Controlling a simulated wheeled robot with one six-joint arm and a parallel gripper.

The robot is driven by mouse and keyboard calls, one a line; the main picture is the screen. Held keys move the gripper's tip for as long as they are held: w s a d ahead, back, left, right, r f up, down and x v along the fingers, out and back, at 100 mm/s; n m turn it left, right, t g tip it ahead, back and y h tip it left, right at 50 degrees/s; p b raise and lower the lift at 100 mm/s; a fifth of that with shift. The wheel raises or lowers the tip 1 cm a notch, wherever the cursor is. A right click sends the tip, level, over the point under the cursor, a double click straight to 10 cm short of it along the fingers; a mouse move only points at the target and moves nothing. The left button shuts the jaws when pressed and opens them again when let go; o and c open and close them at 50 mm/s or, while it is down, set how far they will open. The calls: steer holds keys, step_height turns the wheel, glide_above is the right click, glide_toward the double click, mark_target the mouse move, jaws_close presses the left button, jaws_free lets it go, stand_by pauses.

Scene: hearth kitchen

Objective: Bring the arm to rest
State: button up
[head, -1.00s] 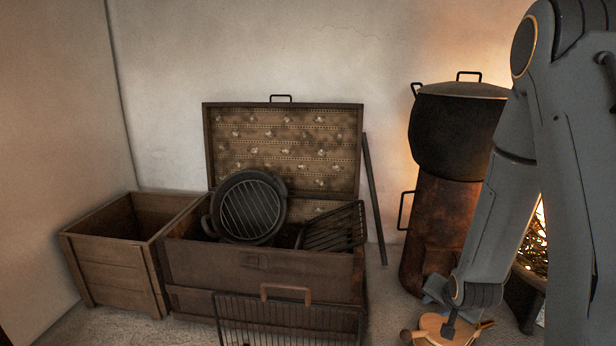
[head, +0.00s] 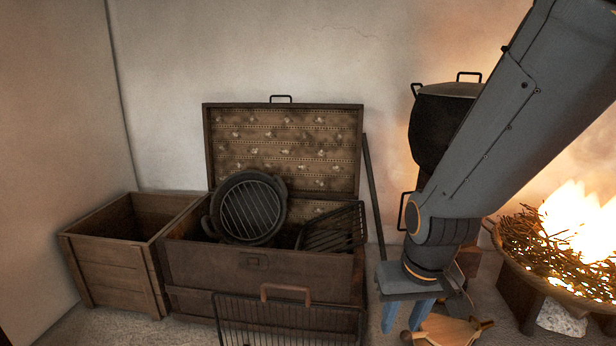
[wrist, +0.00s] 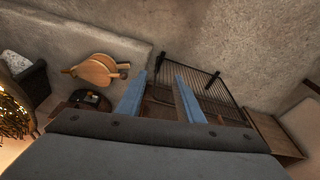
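My gripper (head: 404,316) points down at the lower right of the head view, to the right of the wooden chest. Its two blue fingers are apart with nothing between them. The wrist view shows the same open fingers (wrist: 159,98) above the floor. My arm rises from the gripper to the upper right and crosses in front of the dark pot (head: 436,125). Wooden bellows (head: 447,329) lie on the floor just right of the fingers, and they show in the wrist view (wrist: 97,68) left of the fingers.
An open chest (head: 262,265) holds a round grill pan (head: 249,208) and a rack (head: 335,230). A wire grill (head: 290,320) leans on its front. An empty crate (head: 112,262) stands left. A burning fire bowl (head: 560,280) is at right, near my arm.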

steer(key=s+a+n+g, duration=0.1)
steer(key=s+a+n, duration=0.2)
steer(key=s+a, duration=0.55)
steer(key=s+a+n+g, duration=0.1)
steer(key=s+a+n, duration=0.3)
steer(key=a, duration=0.7)
steer(key=d+r+m+p, duration=0.3)
steer(key=d+r+p, duration=0.7)
steer(key=r+p, duration=0.4)
steer(key=d+r+m+p, duration=0.4)
steer(key=d+r+p, duration=0.7)
steer(key=r+p, duration=0.2)
steer(key=shift+s+d+r+m+p, duration=0.2)
steer(key=shift+s+r+m+p, duration=0.15)
steer(key=shift+p, duration=0.3)
